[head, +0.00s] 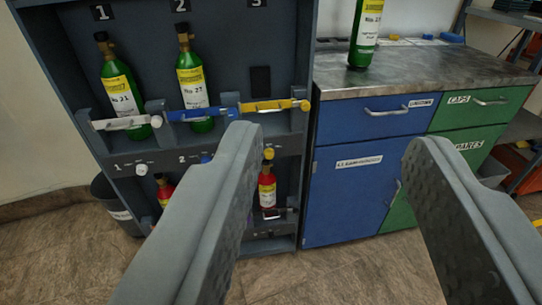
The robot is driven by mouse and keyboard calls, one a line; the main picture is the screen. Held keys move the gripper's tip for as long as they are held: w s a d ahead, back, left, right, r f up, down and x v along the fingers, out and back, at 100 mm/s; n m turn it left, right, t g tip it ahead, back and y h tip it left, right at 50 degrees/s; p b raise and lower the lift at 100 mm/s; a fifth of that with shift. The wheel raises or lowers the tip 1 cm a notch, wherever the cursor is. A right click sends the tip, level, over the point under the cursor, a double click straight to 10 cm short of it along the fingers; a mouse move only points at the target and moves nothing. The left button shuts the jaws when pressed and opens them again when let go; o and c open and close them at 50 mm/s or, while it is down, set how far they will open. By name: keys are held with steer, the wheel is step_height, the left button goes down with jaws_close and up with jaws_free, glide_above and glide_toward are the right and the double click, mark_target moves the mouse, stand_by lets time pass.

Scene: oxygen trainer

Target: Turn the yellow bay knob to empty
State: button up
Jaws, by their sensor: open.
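The yellow bay knob (268,153) appears as a small yellow spot on the dark panel below the third bay, just right of my left finger's tip. Its pointer setting is too small to read. The bay 3 slot above is empty, with a yellow bar (275,106) across its front. My gripper (333,140) is open and empty, its two grey fingers wide apart. Its left finger overlaps the rack in the picture and hides part of the panel near the knob.
Bays 1 and 2 of the rack (225,50) hold green bottles (121,92) (192,82) behind white and blue bars. Red bottles (266,188) stand below. Right, a blue and green cabinet (345,185) carries another green bottle (365,35). Floor shows in front.

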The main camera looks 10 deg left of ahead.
mark_target(271, 156)
steer(key=w+f+m+y, duration=0.1)
steer(key=w+f, duration=0.7)
steer(key=w, duration=0.4)
steer(key=w+f+m+y, duration=0.1)
steer(key=w+f, duration=0.7)
steer(key=w, duration=0.4)
steer(key=w+a+f+m+y, duration=0.15)
steer(key=w+f, duration=0.25)
steer(key=f, duration=0.9)
steer(key=w+a+f+m+y, duration=0.1)
steer(key=w+f+m+y, duration=0.2)
steer(key=f, duration=1)
steer(key=shift+n+g, duration=0.4)
steer(key=shift+n, duration=0.25)
steer(key=x, duration=1.8)
steer(key=shift+w+r, duration=0.25)
steer(key=shift+r, duration=0.1)
steer(key=c, duration=1)
